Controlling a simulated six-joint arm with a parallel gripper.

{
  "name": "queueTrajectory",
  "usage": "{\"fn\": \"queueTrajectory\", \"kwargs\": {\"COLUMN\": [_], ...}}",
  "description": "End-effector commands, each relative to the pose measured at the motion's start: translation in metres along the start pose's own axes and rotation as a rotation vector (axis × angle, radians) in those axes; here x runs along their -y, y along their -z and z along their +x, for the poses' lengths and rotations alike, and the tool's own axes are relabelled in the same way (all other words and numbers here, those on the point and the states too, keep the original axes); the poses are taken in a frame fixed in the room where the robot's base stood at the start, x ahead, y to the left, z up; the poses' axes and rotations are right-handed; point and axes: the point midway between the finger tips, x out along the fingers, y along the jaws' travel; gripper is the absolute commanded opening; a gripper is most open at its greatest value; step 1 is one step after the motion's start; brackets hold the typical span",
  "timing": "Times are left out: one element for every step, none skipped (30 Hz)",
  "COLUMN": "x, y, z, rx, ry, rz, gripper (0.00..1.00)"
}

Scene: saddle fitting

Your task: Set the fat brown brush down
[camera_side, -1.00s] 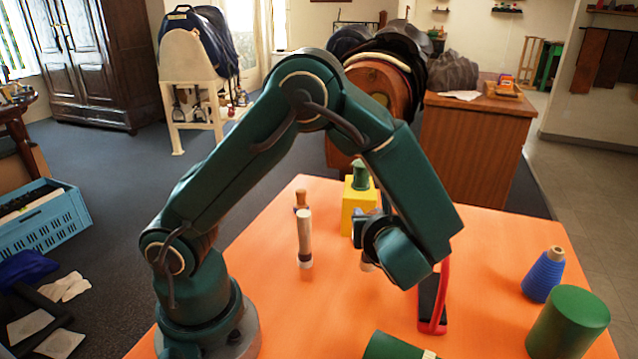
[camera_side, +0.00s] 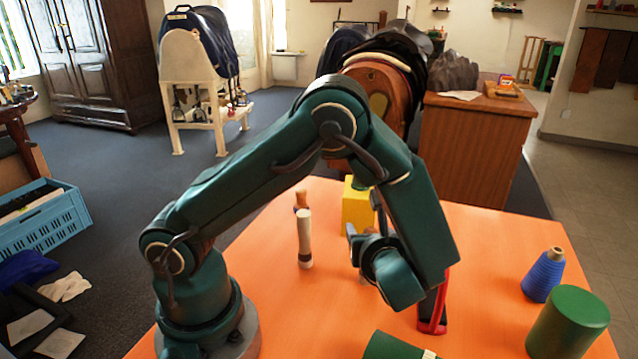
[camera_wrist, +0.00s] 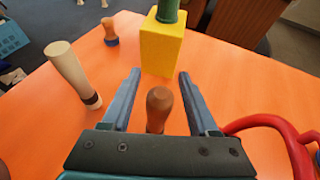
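The fat brown brush (camera_wrist: 158,108) shows in the wrist view as a rounded brown handle end between the fingers of my gripper (camera_wrist: 158,85). The fingers are spread, with orange table showing on both sides of the handle. The brush's lower part is hidden by my gripper's body, so I cannot tell how it meets the table. In the side view my gripper (camera_side: 358,247) is low over the table, in front of the yellow block, and mostly hides the brush.
A pale upright brush (camera_side: 305,240) and a small brown-topped one (camera_side: 301,200) stand left. A yellow block (camera_side: 357,205) is behind; its green top piece (camera_wrist: 168,10) shows in the wrist view. A red loop (camera_wrist: 275,125), blue cone (camera_side: 543,275) and green cylinder (camera_side: 567,322) are right.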

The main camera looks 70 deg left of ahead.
Motion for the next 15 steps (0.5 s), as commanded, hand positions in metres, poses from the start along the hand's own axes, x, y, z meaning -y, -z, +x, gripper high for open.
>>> {"fn": "queueTrajectory", "kwargs": {"x": [0.000,0.000,0.000,0.000,0.000,0.001,0.001,0.002,0.002,0.001,0.001,0.002,0.002,0.002,0.001], "y": [0.000,0.000,-0.001,-0.002,-0.004,-0.003,-0.003,-0.003,-0.003,-0.003,-0.003,-0.003,-0.003,-0.003,-0.002], "z": [0.000,0.000,-0.001,-0.001,-0.002,-0.007,-0.011,-0.015,-0.023,-0.029,-0.035,-0.044,-0.051,-0.058,-0.066], "rx": [0.000,0.000,0.000,0.000,0.000,0.000,0.001,0.001,0.001,0.000,-0.001,0.000,0.000,0.000,-0.002], "ry": [0.000,0.000,0.000,0.000,0.000,0.003,0.005,0.006,0.007,0.007,0.008,0.009,0.009,0.009,0.008], "rz": [0.000,0.000,0.000,-0.001,-0.002,-0.002,-0.002,-0.003,-0.002,-0.001,-0.001,-0.003,-0.002,-0.002,-0.001], "gripper": [0.60,0.60,0.60,0.60,0.60,0.60,0.60,0.60,0.60,0.60,0.60,0.60,0.60,0.60,0.60]}}
